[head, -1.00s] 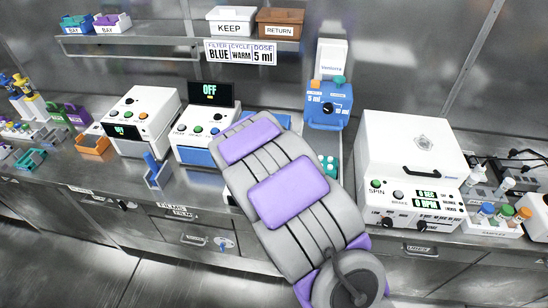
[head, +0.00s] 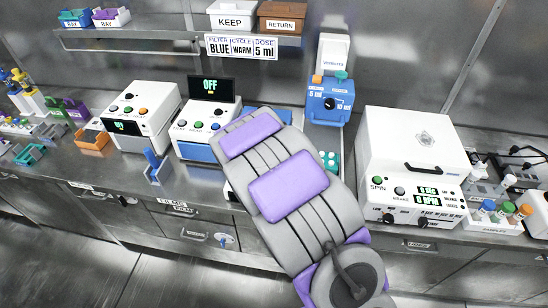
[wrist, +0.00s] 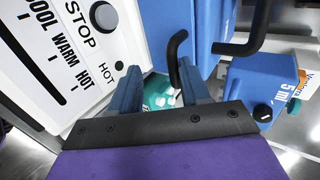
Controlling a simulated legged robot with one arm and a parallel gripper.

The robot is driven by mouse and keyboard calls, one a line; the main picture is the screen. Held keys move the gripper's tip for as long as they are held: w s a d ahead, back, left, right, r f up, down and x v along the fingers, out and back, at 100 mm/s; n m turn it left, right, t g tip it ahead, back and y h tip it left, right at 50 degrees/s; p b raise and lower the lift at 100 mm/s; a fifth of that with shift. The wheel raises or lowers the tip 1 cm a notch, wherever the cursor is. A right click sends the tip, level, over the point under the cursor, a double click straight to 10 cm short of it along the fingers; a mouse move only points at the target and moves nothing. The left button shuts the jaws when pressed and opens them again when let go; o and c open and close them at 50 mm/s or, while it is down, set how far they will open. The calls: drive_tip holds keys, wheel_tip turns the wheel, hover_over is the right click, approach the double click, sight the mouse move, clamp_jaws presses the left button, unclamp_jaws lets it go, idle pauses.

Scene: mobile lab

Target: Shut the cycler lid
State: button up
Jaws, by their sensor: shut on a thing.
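The exact contact is partly hidden by the right finger. In the head view my arm covers the gripper and most of the cycler, so how far the lid stands open cannot be told.
A blue dosing unit (head: 330,102) stands behind my arm, and teal-topped items (head: 331,160) sit close to its right side. A white centrifuge-like box (head: 412,145) is at right. A white machine with an OFF display (head: 210,90) stands left of my arm.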

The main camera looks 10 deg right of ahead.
drive_tip(key=shift+s+f, duration=0.1)
drive_tip(key=shift+s+a+r, duration=0.1)
drive_tip(key=shift+s+r, duration=0.05)
drive_tip(key=shift+r, duration=0.05)
drive_tip(key=b+v, duration=0.3)
drive_tip(key=v, duration=1.3)
drive_tip(key=shift+s+a+r, duration=0.2)
drive_tip(key=shift+s, duration=0.05)
